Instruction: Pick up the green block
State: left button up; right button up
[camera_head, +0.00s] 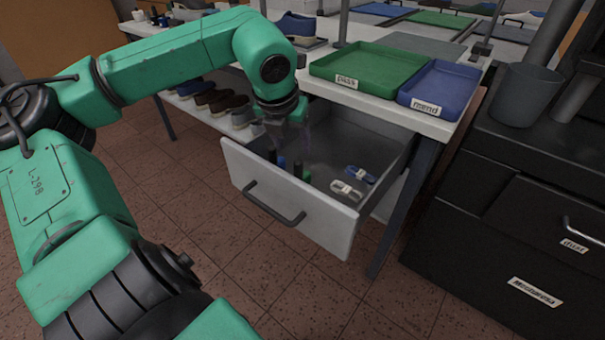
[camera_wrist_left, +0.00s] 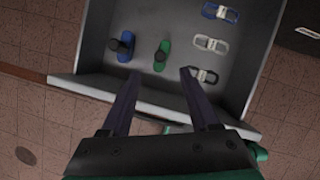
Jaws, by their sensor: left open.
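The green block (camera_wrist_left: 163,56), a small slim piece with a black knob, lies on the floor of the open grey drawer (camera_wrist_left: 180,30). In the head view the green block (camera_head: 306,176) is small and partly hidden behind the drawer front. My left gripper (camera_wrist_left: 158,72) is open, its two dark fingers pointing into the drawer, one to each side of the green block in the picture. Nothing is between the fingers that I can see touching them. In the head view my left gripper (camera_head: 288,140) hangs over the drawer's left part. My right gripper is not in view.
A blue piece with a black knob (camera_wrist_left: 125,48) lies left of the green block. Blue and white buckle-like pieces (camera_wrist_left: 211,43) lie to its right. The drawer front (camera_head: 290,200) rises near the fingers. Green (camera_head: 345,85) and blue (camera_head: 425,103) trays stand on the table above.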

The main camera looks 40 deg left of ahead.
aim_at(297, 164)
pick_arm(q)
jog(key=x, duration=1.1)
jog(key=shift+s, duration=0.15)
jog(key=shift+w+f, duration=0.25)
jog(key=shift+f, duration=0.2)
jog(key=shift+r, duration=0.1)
grip_shut()
